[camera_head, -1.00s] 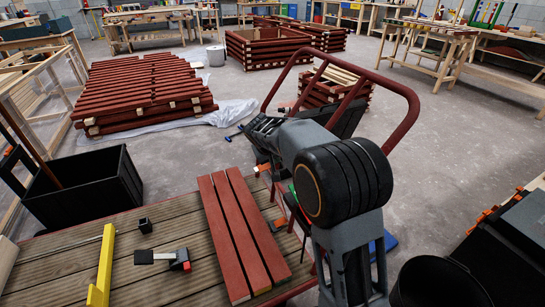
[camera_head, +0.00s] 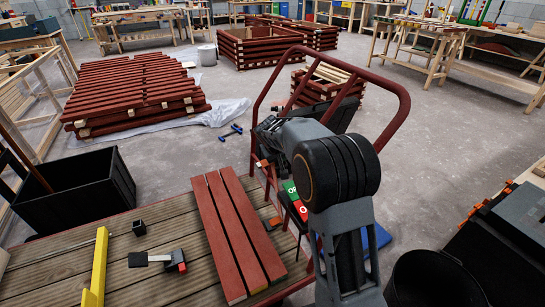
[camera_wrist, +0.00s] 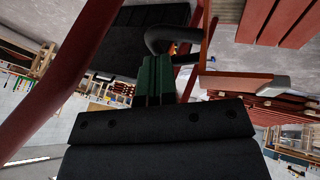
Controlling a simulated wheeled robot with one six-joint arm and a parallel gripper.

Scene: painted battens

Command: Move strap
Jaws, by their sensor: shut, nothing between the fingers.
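An orange-brown band that looks like the strap (camera_wrist: 235,81) shows in the wrist view, right of my fingers. It has one upright run and one level run, with a grey end piece (camera_wrist: 268,86). In the head view, a small orange patch (camera_head: 263,166) by the cart rail may be part of it; my arm hides the rest. My gripper (camera_wrist: 157,62) is shut and empty. Its dark green fingers point toward a black curved part, close to the band's upright run. I cannot tell whether they touch it.
The cart's red tube rail (camera_head: 395,125) rises around my arm. Three red battens (camera_head: 235,240), a black clamp (camera_head: 160,260) and a yellow bar (camera_head: 98,270) lie on the slatted deck (camera_head: 60,265). A black bin (camera_head: 75,190) stands left.

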